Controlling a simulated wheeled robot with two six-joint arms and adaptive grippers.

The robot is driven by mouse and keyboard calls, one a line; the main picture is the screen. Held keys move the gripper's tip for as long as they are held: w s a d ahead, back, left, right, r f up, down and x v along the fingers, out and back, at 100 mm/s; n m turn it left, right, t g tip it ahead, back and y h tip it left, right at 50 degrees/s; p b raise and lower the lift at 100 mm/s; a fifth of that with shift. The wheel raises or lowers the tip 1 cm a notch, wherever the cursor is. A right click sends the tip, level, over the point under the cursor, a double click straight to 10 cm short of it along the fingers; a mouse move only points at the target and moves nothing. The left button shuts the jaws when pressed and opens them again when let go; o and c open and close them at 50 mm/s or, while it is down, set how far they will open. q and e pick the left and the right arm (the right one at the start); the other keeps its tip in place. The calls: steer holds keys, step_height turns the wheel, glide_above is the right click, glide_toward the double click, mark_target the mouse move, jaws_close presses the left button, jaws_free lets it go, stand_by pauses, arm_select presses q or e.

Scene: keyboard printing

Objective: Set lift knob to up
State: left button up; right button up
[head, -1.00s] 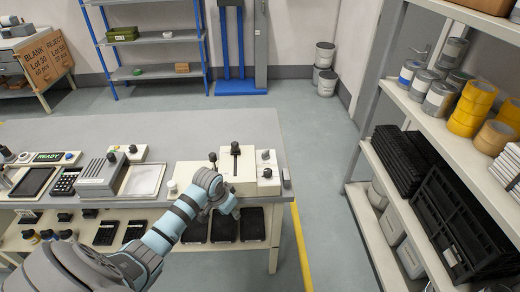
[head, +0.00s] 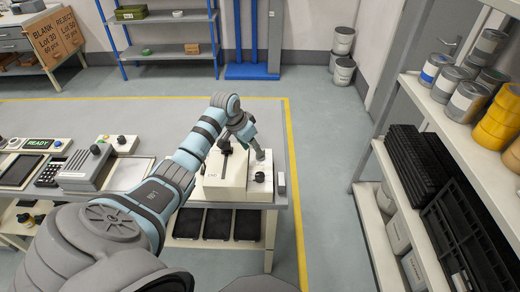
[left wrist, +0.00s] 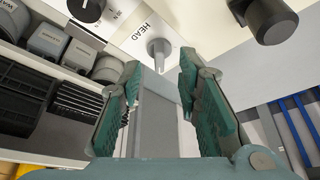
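A cream press unit (head: 214,187) stands at the right end of the bench, with a slotted lever column on it. A dark knob (head: 259,177) sits on its right-hand panel. My left gripper (head: 258,152) is over the back of that panel, fingers pointing down. In the left wrist view, its two green-padded fingers (left wrist: 158,115) are apart with nothing between them. A grey knob (left wrist: 159,50) beside the label HEAD lies beyond the fingertips, in line with the gap. Another knob (left wrist: 86,9) shows at top left. No lift label is readable. My right gripper is out of view.
A large black knob (left wrist: 268,18) is close to the right finger in the left wrist view. Other devices (head: 88,167) line the bench to the left. A shelving rack (head: 376,208) with cans and crates stands at right. Floor between is clear.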

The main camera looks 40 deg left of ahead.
arm_select(q)
steer(key=b+x, duration=0.1)
steer(key=x, duration=0.2)
steer(key=shift+f, duration=0.1)
steer(key=w+f, duration=0.2)
steer(key=shift+w+d+f, duration=0.25)
steer(key=shift+w, duration=0.15)
steer(key=shift+s+a+r, duration=0.1)
steer(key=shift+s+r, duration=0.05)
steer(key=shift+s, duration=0.05)
steer(key=shift+s+r, duration=0.1)
steer(key=shift+s, duration=0.1)
steer(key=c, duration=0.3)
steer(key=shift+s, duration=0.1)
jaws_close()
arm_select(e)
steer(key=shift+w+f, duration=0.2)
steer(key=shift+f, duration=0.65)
arm_select(q)
steer(key=shift+r, duration=0.1)
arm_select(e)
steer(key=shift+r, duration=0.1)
